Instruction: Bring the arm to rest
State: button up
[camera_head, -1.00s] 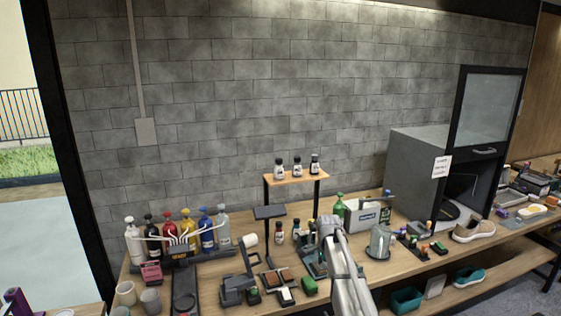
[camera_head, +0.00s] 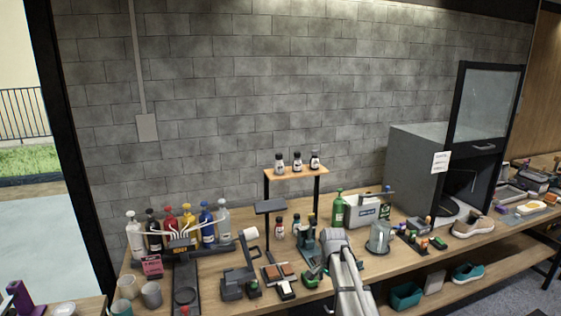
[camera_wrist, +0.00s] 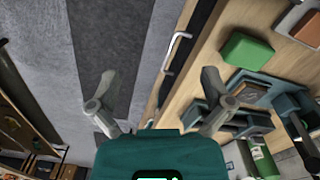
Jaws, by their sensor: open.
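My arm (camera_head: 345,272) rises from the bottom of the head view in front of the workbench (camera_head: 215,267). My gripper is not clearly visible there. In the wrist view my gripper (camera_wrist: 158,82) is open, its two grey fingers spread wide with nothing between them. It points down near the bench's front edge, with grey floor showing on the left and the wooden bench top on the right. A green block (camera_wrist: 247,50) lies on the bench to the right of the fingers, apart from them.
Several bottles (camera_head: 171,226) stand at the back left of the bench. A grey cabinet (camera_head: 417,162) with a raised glass door stands right, with a sneaker (camera_head: 473,225) in front. Cups (camera_head: 151,295) crowd the left front.

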jog(key=s+f+n+b, duration=0.2)
jog(key=s+n, duration=0.3)
jog(key=s, duration=0.5)
jog(key=s+f+n+b, duration=0.2)
jog(key=s+n, duration=0.3)
jog(key=s, duration=0.6)
jog(key=shift+d+f, duration=0.3)
jog(key=shift+d, duration=0.05)
